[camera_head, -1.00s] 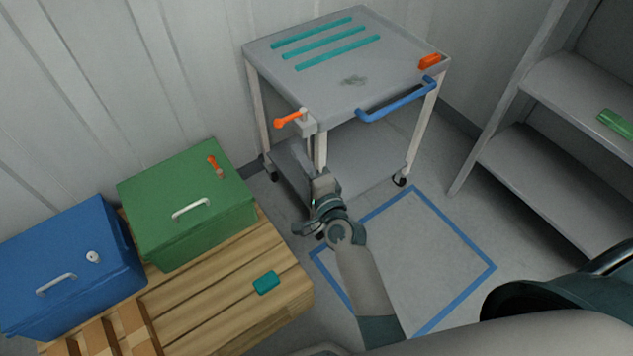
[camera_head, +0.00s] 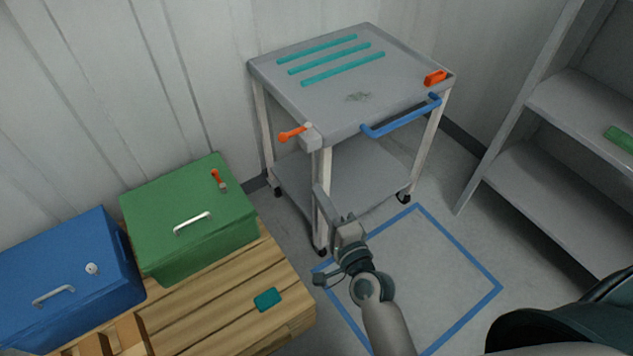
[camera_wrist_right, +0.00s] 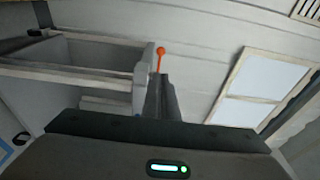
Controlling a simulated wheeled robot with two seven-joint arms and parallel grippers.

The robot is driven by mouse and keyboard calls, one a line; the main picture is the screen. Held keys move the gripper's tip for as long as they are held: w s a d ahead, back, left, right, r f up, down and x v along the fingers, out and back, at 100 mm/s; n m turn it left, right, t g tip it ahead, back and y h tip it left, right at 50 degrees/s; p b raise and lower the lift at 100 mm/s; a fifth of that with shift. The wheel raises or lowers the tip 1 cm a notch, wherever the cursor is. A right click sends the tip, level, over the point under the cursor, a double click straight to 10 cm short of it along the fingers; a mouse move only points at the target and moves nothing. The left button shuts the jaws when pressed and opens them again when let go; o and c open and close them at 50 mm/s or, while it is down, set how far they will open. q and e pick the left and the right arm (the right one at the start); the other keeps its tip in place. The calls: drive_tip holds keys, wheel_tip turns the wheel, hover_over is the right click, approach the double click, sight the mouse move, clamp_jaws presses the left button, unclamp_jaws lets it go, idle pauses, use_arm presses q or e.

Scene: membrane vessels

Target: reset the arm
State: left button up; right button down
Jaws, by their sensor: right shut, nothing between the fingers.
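My right gripper (camera_head: 323,198) is shut and empty. In the head view it is in front of the grey cart (camera_head: 340,110), low beside its near leg and below the orange lever (camera_head: 294,133) at the cart's corner. In the right wrist view my shut fingers (camera_wrist_right: 160,95) point forward, with the orange lever (camera_wrist_right: 160,58) showing beyond their tips. I cannot tell from these views whether the fingers touch the cart leg. My left gripper is not in view.
A green box (camera_head: 190,225) and a blue box (camera_head: 65,265) stand on a wooden pallet (camera_head: 235,312) at the left, with a teal piece (camera_head: 267,299). Grey shelves (camera_head: 560,105) stand at the right.

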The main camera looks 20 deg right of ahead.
drive_tip(key=shift+f, duration=0.15)
drive_tip(key=s+a+f+n+g, duration=0.1)
drive_tip(key=s+f+n+g, duration=0.15)
drive_tip(key=f, duration=0.85)
drive_tip(key=s+f+n+g, duration=0.2)
drive_tip(key=s+f+n, duration=0.2)
drive_tip(key=f, duration=0.7)
drive_tip(key=s+a+f+n+g, duration=0.1)
drive_tip(key=s+f+n+g, duration=0.25)
drive_tip(key=f, duration=0.75)
drive_tip(key=s+d+f+n+g, duration=0.2)
drive_tip(key=s+d+f+n, duration=0.1)
drive_tip(key=s+f, duration=0.6)
drive_tip(key=s+d+f+n+g+h, duration=0.1)
drive_tip(key=s+d+f+n+g, duration=0.1)
drive_tip(key=s+f+n, duration=0.4)
drive_tip(key=s+d+f, duration=0.1)
drive_tip(key=s+f, duration=0.3)
drive_tip(key=s, duration=0.2)
drive_tip(key=shift+s+g, duration=0.3)
